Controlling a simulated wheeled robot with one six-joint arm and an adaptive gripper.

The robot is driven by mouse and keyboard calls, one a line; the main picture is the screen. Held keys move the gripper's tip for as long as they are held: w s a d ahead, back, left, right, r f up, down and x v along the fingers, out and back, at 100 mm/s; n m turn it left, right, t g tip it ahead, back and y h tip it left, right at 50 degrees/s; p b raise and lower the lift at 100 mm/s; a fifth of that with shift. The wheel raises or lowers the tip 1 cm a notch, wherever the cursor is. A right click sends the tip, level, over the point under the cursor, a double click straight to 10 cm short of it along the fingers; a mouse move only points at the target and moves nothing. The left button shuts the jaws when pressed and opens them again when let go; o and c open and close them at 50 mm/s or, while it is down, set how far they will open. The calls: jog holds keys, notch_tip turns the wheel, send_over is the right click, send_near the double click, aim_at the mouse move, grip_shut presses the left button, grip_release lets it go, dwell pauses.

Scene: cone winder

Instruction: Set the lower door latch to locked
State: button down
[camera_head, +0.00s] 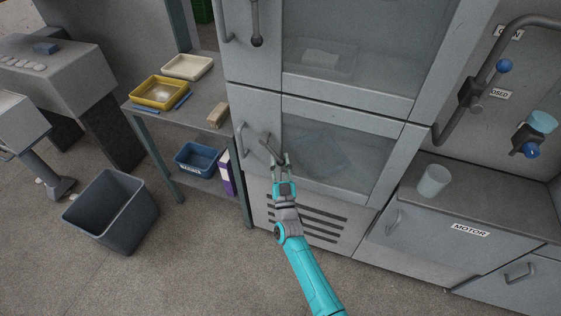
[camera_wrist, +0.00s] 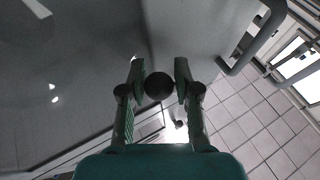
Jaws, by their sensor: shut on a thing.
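The lower door (camera_head: 330,140) is grey with a glass window and looks closed. Its latch (camera_head: 266,145) is a short lever on the left part of the door, right of the door handle (camera_head: 241,140). The lever slants down to the right toward my gripper (camera_head: 280,162). In the wrist view, a dark round knob (camera_wrist: 159,86) sits between the two fingertips of my gripper (camera_wrist: 160,72), which is shut on it. The fingers hide part of the latch in the head view, and any marking beside it cannot be read.
The upper door's ball-ended latch (camera_head: 256,30) hangs down above. A shelf table (camera_head: 200,115) with trays stands on the left, and a grey bin (camera_head: 112,210) is on the floor. A cabinet marked MOTOR (camera_head: 440,235) with a cup (camera_head: 433,181) is on the right.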

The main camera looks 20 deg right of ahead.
jog(key=shift+r, duration=0.45)
jog(key=c, duration=1.1)
grip_release()
jog(key=shift+f, duration=0.15)
jog(key=shift+s+f, duration=0.3)
jog(key=shift+s, duration=0.1)
jog(key=v, duration=1.1)
